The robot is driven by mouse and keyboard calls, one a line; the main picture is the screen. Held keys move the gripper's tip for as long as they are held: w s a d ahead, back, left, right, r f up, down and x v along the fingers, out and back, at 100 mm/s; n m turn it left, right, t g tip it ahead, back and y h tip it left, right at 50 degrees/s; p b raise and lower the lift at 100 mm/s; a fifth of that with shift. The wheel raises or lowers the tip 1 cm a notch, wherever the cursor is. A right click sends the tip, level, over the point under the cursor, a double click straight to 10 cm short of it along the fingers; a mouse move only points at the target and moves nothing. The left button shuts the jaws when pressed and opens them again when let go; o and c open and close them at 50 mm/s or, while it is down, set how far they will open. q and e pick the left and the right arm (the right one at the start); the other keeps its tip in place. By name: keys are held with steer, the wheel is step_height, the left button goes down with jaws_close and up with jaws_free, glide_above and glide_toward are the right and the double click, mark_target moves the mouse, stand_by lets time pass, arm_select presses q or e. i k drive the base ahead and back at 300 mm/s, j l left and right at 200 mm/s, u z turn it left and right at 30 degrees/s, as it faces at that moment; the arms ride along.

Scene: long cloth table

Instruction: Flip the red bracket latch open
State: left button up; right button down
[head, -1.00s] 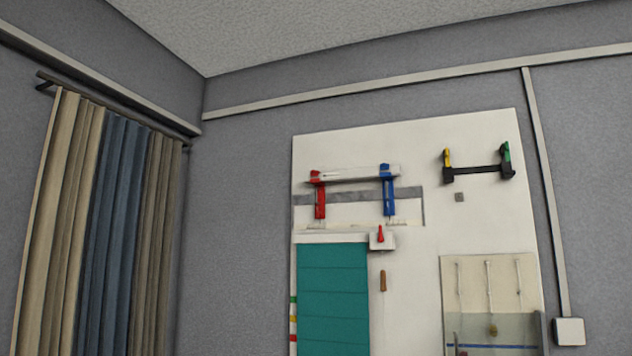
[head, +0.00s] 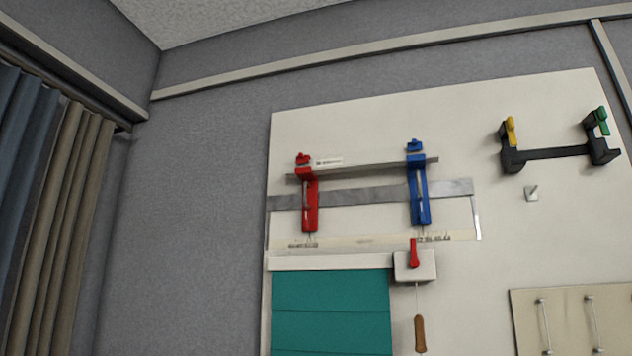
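The red bracket (head: 310,205) is mounted upright near the left of a white wall board, over a grey metal strip. A small red latch piece (head: 303,159) sits at its top. A matching blue bracket (head: 419,195) hangs to its right, with a thin bar running between their tops. I cannot tell from this distance how the red latch is set. Neither of my grippers is in view.
The white board (head: 350,120) also carries a black holder (head: 555,153) with yellow and green levers, a white box with a red lever (head: 413,254), a teal panel (head: 330,310) and a hanging wooden handle (head: 420,334). Curtains (head: 60,220) hang at the left.

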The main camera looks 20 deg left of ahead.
mark_target(302, 158)
steer(key=i+j+z, duration=0.1)
steer(key=j, duration=0.5)
steer(key=i+j+z, duration=0.15)
steer(key=j, duration=0.4)
steer(key=i+j+z, duration=0.1)
steer(key=j, duration=0.5)
